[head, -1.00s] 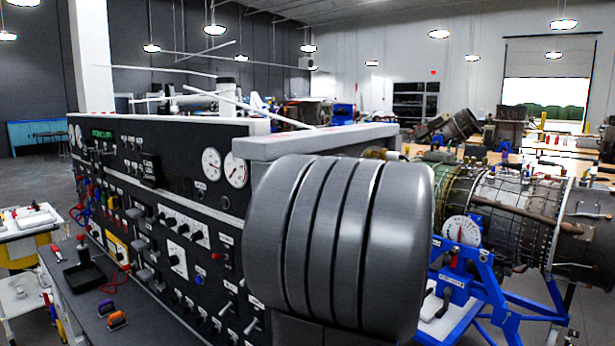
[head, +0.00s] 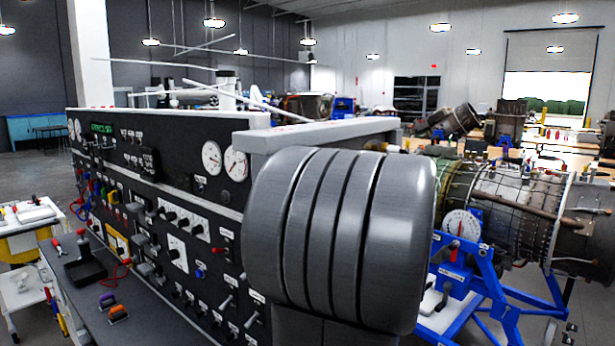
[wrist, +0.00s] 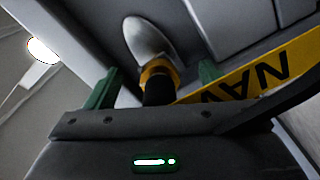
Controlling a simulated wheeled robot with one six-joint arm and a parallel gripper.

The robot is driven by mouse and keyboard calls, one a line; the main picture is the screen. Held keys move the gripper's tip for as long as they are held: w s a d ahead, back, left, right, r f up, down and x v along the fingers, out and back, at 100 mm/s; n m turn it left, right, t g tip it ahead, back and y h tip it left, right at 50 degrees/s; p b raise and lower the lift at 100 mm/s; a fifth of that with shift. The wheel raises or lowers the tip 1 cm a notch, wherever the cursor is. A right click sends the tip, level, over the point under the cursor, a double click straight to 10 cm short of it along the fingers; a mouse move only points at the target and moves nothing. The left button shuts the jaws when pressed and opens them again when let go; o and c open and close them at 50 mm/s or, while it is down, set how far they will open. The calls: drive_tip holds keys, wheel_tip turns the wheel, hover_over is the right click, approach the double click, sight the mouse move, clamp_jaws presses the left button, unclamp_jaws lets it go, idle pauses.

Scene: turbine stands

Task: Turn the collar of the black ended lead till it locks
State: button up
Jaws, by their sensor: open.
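In the wrist view, the green fingers of my gripper (wrist: 155,88) stand apart at the middle, one on each side of a connector. The connector has a rounded silver body (wrist: 149,38), a yellow-orange band (wrist: 159,72) and a black end (wrist: 158,92) toward my palm. The black end lies between the fingers, with gaps on both sides. I cannot tell whether this is the black ended lead or where its collar is. My gripper is not in the head view. Coloured leads (head: 97,192) show at the left of the black panel (head: 150,205), too small to tell apart.
A yellow strip with black letters (wrist: 265,72) crosses close on the right in the wrist view. In the head view, a black tray (head: 85,270) sits on the dark bench ledge (head: 150,325). A turbine engine (head: 500,205) on a blue stand (head: 480,275) is at the right.

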drive_tip(key=v, duration=0.4)
drive_tip(key=shift+s+d, duration=0.2)
drive_tip(key=shift+c, duration=0.2)
drive_tip(key=c, duration=0.3)
drive_tip(key=n, duration=0.1)
drive_tip(key=d+n+b, duration=0.1)
drive_tip(key=n+b, duration=0.1)
drive_tip(key=n, duration=0.1)
drive_tip(key=shift+s+d+f, duration=0.1)
drive_tip(key=shift+s+d, duration=0.2)
drive_tip(key=shift+c, duration=0.5)
drive_tip(key=s+d+n+b, duration=0.3)
drive_tip(key=n+b, duration=0.2)
drive_tip(key=n, duration=0.6)
drive_tip(key=s+d+n+b, duration=0.3)
drive_tip(key=n+b, duration=0.1)
drive_tip(key=n, duration=0.8)
drive_tip(key=p+x, duration=0.1)
drive_tip(key=x, duration=0.3)
drive_tip(key=p+x, duration=0.1)
drive_tip(key=x, duration=0.4)
drive_tip(key=p+x, duration=0.1)
drive_tip(key=x, duration=0.3)
drive_tip(key=shift+w+a+r, duration=0.1)
drive_tip(key=shift+w+r, duration=0.2)
drive_tip(key=shift+w, duration=0.05)
drive_tip(key=shift+c, duration=0.5)
